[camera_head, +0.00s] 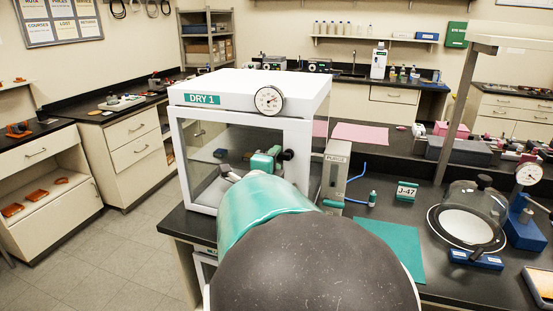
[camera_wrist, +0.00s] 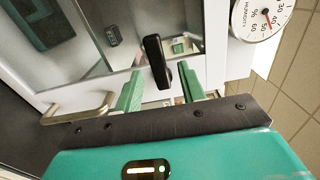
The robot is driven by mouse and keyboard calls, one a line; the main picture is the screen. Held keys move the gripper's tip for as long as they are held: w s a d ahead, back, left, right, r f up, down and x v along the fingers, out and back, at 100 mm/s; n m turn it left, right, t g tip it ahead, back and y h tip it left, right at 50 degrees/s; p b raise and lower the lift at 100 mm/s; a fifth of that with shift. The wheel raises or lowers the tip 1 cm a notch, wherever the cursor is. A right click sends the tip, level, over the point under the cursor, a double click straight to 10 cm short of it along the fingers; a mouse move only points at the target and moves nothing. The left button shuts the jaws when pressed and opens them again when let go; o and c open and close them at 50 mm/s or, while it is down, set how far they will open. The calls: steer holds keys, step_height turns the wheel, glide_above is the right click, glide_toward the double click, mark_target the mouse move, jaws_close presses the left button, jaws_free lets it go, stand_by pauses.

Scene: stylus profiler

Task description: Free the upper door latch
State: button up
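The white dry cabinet labelled DRY 1 (camera_head: 250,92) stands on the bench in front of me, its glazed door facing my arm. In the wrist view, a black latch lever (camera_wrist: 153,55) stands out from the white door frame (camera_wrist: 215,45). My gripper (camera_wrist: 162,76) is open, with one green finger on each side of the lever and visible gaps between. Contact with the lever cannot be seen. A metal bar handle (camera_wrist: 78,108) shows at the wrist view's left.
A round humidity gauge (camera_head: 269,100) sits on the cabinet's top front edge. A PURGE box (camera_head: 336,172) with blue tubing stands close to its right. Further right are a J-47 sign (camera_head: 407,192), a green mat (camera_head: 395,245) and a glass dome (camera_head: 474,212). Floor is clear at left.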

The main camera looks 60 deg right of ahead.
steer(key=s+a, duration=0.2)
steer(key=a, duration=0.9)
steer(key=shift+a, duration=0.35)
